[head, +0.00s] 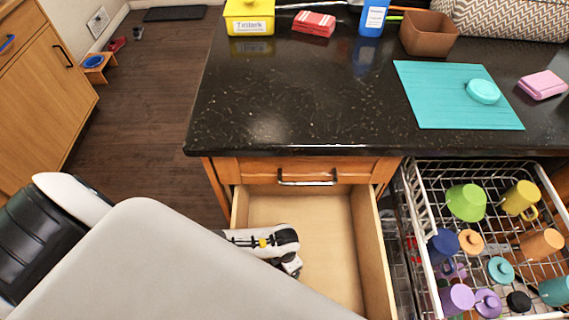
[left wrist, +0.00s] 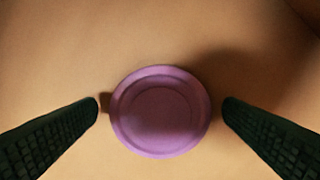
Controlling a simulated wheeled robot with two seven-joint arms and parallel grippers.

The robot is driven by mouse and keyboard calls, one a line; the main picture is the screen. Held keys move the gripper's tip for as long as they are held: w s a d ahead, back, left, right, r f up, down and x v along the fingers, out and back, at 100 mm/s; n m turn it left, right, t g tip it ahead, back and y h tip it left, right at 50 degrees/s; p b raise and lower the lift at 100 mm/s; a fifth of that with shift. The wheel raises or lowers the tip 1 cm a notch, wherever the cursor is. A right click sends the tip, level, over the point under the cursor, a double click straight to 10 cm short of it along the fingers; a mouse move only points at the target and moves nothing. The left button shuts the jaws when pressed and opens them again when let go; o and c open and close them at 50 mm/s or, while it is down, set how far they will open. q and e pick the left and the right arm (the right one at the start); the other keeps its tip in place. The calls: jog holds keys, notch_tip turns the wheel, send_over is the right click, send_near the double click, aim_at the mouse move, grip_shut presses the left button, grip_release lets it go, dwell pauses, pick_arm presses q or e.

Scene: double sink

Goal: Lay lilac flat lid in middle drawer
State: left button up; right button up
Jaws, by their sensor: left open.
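The lilac flat lid (left wrist: 160,112) lies flat on the pale wooden floor (left wrist: 60,50) below the left wrist camera. My left gripper (left wrist: 162,103) is open, with one dark finger on each side of the lid and a gap at both sides. In the head view this gripper (head: 289,266) is down inside the open drawer (head: 330,230), near its left half. The lid is hidden in the head view, behind my arm and gripper. My right gripper is not in view.
A pulled-out dishwasher rack (head: 487,235) with several cups and lids stands right of the drawer. Above is a dark counter (head: 290,110) with a teal mat (head: 445,95) and a brown box (head: 428,35). The drawer floor right of my gripper is bare.

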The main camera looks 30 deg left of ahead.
pick_arm(q)
notch_tip(320, 180, up, 12)
jog(key=p, duration=0.2)
jog(key=shift+f, duration=0.15)
